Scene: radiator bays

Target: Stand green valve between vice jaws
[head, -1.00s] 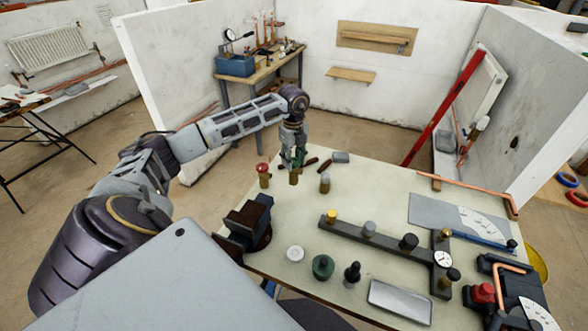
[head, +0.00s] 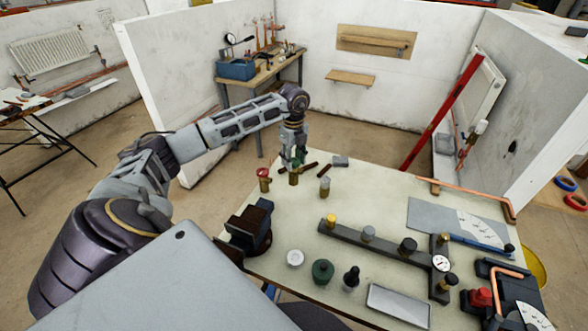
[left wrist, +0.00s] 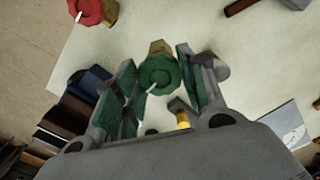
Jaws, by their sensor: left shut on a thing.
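My left gripper (head: 294,162) is over the far left part of the table, shut on the green valve (left wrist: 160,73). In the left wrist view its fingers (left wrist: 163,82) stand on both sides of the green handwheel, with a brass body partly showing beyond it. In the head view the valve's brass lower part (head: 294,178) shows under the fingers, looking upright; I cannot tell whether it touches the table. The vice (head: 250,227), with dark brown and blue parts, is at the table's left edge, nearer than the gripper. It also shows at left in the wrist view (left wrist: 75,108). My right gripper is not in view.
A red-topped valve (head: 264,179) stands just left of the held valve, and a grey-topped one (head: 325,186) to its right. Dark bars (head: 322,171) lie behind. A dark T-shaped rail (head: 385,243) with several knobs crosses the table. Open tabletop lies between vice and rail.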

